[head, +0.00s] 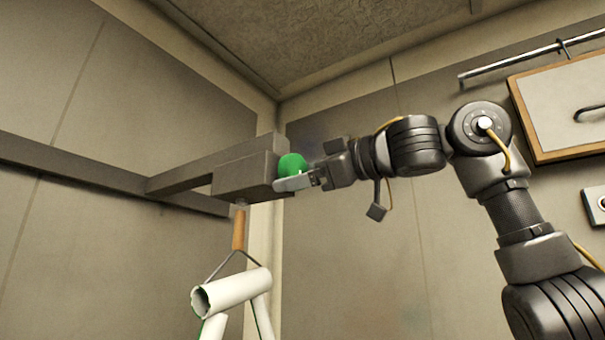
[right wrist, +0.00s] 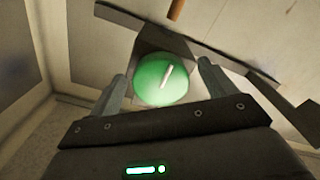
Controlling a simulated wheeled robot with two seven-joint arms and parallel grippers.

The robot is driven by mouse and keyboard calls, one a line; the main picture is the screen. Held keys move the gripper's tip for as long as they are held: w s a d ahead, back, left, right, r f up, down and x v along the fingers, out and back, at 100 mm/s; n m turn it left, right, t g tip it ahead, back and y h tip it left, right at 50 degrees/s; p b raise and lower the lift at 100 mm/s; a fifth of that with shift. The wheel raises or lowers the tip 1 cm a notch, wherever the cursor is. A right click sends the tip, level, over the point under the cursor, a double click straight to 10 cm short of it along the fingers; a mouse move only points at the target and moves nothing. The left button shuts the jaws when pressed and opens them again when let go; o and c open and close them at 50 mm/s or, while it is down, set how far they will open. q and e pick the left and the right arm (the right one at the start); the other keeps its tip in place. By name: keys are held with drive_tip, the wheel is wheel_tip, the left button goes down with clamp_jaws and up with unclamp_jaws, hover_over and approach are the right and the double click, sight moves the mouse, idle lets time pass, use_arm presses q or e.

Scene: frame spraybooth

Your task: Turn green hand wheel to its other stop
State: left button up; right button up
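The green hand wheel (head: 293,163) sits on the right end of a grey box on a rail. In the right wrist view the wheel (right wrist: 150,84) shows face-on, with a white tilted bar mark on it. My right gripper (head: 291,181) comes from the right and is at the wheel. In the right wrist view its two fingers (right wrist: 162,68) stand apart on either side of the wheel, with a visible gap on each side. One finger is largely hidden behind the wheel in the head view. My left gripper is out of view.
The grey box (head: 245,173) is fixed to a grey rail (head: 70,162). Below it a wooden-handled hook (head: 238,230) carries a white tube frame (head: 232,290). A wall bar (head: 520,62) and a framed panel (head: 562,105) are at the right. The space below my right arm looks clear.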

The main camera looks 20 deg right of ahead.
drive_tip(key=b+v, duration=0.3)
drive_tip(key=v, duration=0.7)
drive_tip(key=shift+s+d+b, duration=0.25)
drive_tip(key=shift+s+b, duration=0.05)
drive_tip(key=shift+b, duration=0.05)
idle(0.3)
